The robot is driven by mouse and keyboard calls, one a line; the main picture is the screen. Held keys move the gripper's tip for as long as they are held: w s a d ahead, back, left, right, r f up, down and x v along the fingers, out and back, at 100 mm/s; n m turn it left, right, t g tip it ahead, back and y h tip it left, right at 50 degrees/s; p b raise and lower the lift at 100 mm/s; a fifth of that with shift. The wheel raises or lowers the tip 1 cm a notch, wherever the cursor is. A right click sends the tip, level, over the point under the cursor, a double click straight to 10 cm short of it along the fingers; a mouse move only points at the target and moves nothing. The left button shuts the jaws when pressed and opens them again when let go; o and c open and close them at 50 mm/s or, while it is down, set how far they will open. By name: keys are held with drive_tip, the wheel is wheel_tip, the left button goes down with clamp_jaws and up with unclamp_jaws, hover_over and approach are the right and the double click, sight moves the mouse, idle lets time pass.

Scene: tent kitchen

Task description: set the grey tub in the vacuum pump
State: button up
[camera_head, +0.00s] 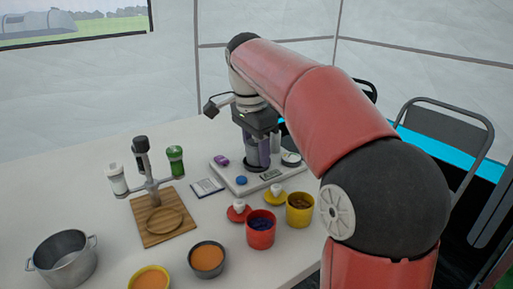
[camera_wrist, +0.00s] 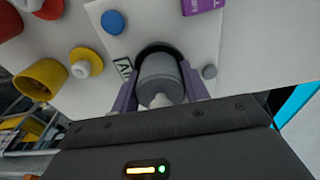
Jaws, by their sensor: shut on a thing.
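My gripper (camera_wrist: 160,88) points down, its purple fingers shut around a grey cylindrical tub (camera_wrist: 160,68). In the head view, my gripper (camera_head: 263,153) is over the white base plate (camera_head: 222,170), which seems to be the vacuum pump; the plate also shows in the wrist view (camera_wrist: 105,22). A dark round rim (camera_wrist: 154,46) shows just beyond the tub in the wrist view. I cannot tell whether the tub is inside it or above it. The fingers mostly hide the tub in the head view.
A purple piece (camera_head: 221,160) and a blue knob (camera_head: 241,180) are on the plate. Red (camera_head: 261,236) and yellow (camera_head: 299,215) pots stand in front. A shaker stand (camera_head: 157,216) and a pan (camera_head: 66,262) are left. The table's back left is clear.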

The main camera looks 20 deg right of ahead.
idle(0.3)
drive_tip(key=shift+r+p, duration=0.8)
drive_tip(key=shift+p, duration=0.1)
drive_tip(key=shift+f+b, duration=0.3)
drive_tip(key=shift+f, duration=0.1)
idle(1.3)
drive_tip(key=shift+r, duration=0.35)
drive_tip(key=shift+f+b, duration=0.35)
drive_tip(key=shift+f, duration=0.5)
idle(0.8)
drive_tip(key=o, duration=0.5)
